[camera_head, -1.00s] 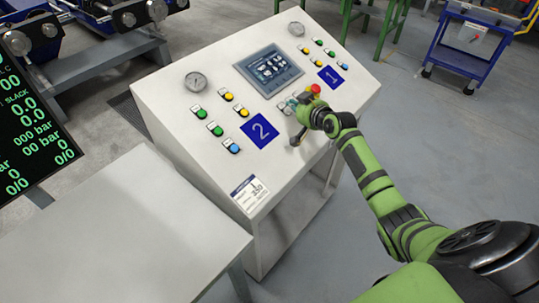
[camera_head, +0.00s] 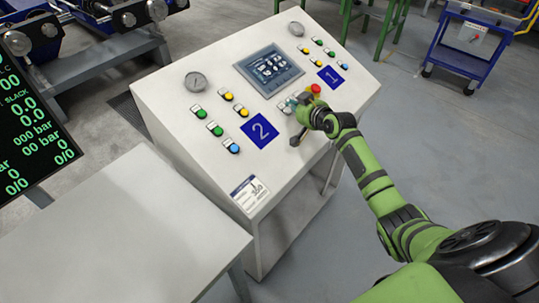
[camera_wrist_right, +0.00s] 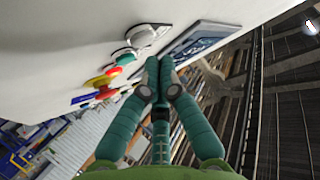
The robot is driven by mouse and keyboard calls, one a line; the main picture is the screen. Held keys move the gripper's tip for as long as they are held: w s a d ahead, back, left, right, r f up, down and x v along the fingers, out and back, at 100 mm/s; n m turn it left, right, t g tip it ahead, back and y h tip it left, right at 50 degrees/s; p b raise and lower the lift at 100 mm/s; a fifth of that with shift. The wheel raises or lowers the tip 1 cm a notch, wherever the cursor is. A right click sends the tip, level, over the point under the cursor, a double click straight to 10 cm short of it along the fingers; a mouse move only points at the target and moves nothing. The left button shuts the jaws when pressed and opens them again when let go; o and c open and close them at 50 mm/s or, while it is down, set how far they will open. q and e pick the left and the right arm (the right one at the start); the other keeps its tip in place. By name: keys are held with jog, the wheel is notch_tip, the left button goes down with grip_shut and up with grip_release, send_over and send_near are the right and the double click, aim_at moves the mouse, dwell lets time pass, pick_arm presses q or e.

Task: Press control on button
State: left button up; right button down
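The control console (camera_head: 185,90) has a sloped white top with rows of buttons. My right gripper (camera_head: 293,101) is low over the middle of the panel, below the screen and beside the red mushroom button (camera_head: 315,88). Small pale buttons (camera_head: 284,108) show just left of its fingertips. I cannot read which one is the control on button. In the right wrist view my gripper (camera_wrist_right: 158,62) has its teal fingers together and empty, with the tips near the panel face. A green button (camera_wrist_right: 125,59) is left of the tips. Contact cannot be told. My left gripper is out of view.
A grey table (camera_head: 120,235) stands at front left. A blue cart (camera_head: 467,45) stands at back right, with open floor before it.

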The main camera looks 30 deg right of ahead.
jog(key=shift+w+f, duration=0.2)
jog(key=shift+f, duration=0.15)
jog(key=shift+w+a+f+b, duration=0.15)
jog(key=shift+f+b, duration=0.3)
jog(key=shift+b, duration=0.25)
dwell(0.4)
jog(key=shift+s+r+p, duration=0.2)
jog(key=shift+r+p, duration=0.35)
jog(key=shift+p, duration=0.2)
jog(key=shift+s+r, duration=0.2)
jog(key=shift+r, duration=0.1)
jog(key=shift+p, duration=0.35)
notch_tip(320, 180, up, 6)
jog(key=s+d+p, duration=0.1)
jog(key=s+p, duration=0.1)
jog(key=p, duration=0.4)
jog(key=shift+s+d+f, duration=0.15)
jog(key=shift+f, duration=0.1)
